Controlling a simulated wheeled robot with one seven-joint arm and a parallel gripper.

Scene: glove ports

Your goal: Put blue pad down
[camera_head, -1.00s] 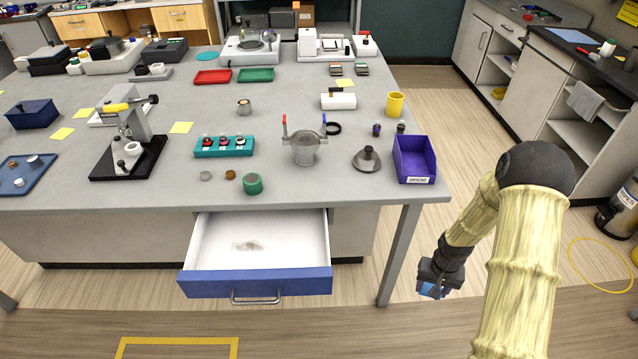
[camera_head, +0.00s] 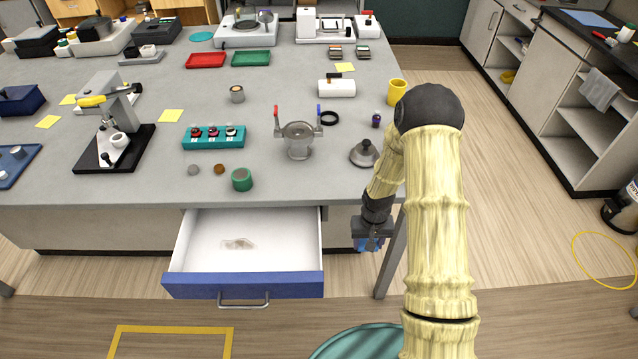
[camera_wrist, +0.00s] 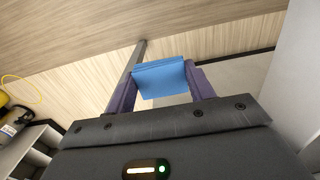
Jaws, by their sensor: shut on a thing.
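The blue pad (camera_wrist: 160,79) is a small light-blue block between the two purple fingers of my gripper (camera_wrist: 160,88) in the wrist view. My gripper is shut on it. In the head view my gripper (camera_head: 369,243) hangs in the air below the level of the table top, right of the open drawer (camera_head: 243,285) and close to the table's right front leg. The pad shows there only as a small blue patch, partly hidden by the gripper.
The grey table top (camera_head: 300,185) carries a metal clamp fitting (camera_head: 298,140), a teal rack (camera_head: 214,138) and a green jar (camera_head: 241,180). The drawer holds a clear flat item (camera_head: 238,244). Yellow tape (camera_head: 175,329) marks the floor. My forearm hides the table's right corner.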

